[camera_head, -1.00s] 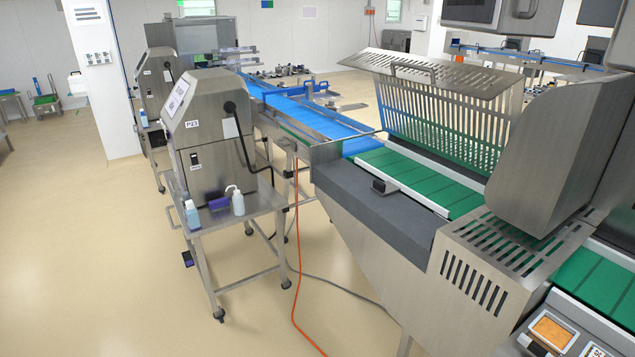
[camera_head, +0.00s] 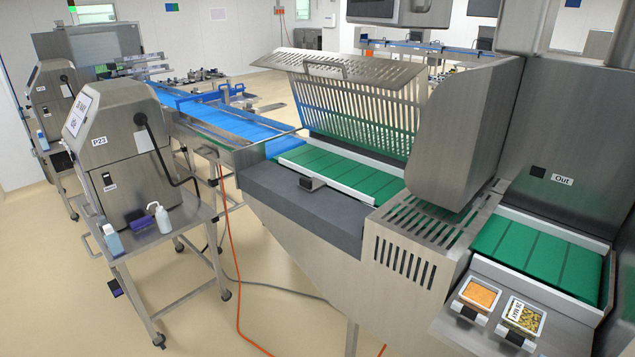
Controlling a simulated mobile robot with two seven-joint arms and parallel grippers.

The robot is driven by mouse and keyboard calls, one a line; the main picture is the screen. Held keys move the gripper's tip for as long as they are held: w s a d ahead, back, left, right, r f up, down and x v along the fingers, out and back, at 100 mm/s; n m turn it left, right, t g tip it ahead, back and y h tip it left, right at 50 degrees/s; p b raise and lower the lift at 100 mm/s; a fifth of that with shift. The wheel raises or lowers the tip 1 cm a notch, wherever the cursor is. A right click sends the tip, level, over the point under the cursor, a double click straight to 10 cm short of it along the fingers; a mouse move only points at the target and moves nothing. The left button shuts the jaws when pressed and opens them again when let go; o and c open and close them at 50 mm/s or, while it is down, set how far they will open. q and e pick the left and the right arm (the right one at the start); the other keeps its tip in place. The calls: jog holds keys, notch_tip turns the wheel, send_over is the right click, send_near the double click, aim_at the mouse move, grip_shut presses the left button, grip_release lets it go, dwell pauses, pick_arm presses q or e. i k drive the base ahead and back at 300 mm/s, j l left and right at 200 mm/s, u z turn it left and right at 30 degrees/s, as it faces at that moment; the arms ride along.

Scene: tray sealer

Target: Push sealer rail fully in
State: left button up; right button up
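The tray sealer (camera_head: 460,130) stands at the right, with a grey steel body and a raised slotted guard (camera_head: 350,95) over its infeed. A green infeed belt (camera_head: 340,170) runs under the guard, edged by a pale rail (camera_head: 335,190) along its near side. A small dark block with a metal face (camera_head: 311,184) sits on the grey ledge beside this rail. I cannot tell which part is the sealer rail or how far in it is. A green outfeed belt (camera_head: 540,255) lies at the right, by the "Out" label. Neither of my grippers is in view.
A steel cart (camera_head: 170,235) with a printer unit marked P23, bottles and a purple item stands at left. A blue conveyor (camera_head: 225,120) leads to the sealer. Two filled trays (camera_head: 480,294) sit at front right. An orange cable (camera_head: 232,270) crosses the floor.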

aim_at(316, 181)
jog(key=i+z, duration=0.1)
jog(key=z, duration=0.25)
jog(key=i+j+z, duration=0.1)
jog(key=z, duration=0.3)
jog(key=j+z, duration=0.2)
jog(key=z, duration=0.15)
jog(key=i+j+z, duration=0.2)
jog(key=j, duration=0.15)
jog(key=i+j+z, duration=0.2)
jog(key=j+z, duration=0.2)
jog(key=j, duration=0.25)
jog(key=i+j+z, duration=0.1)
jog(key=j, duration=1)
jog(key=i+z, duration=0.05)
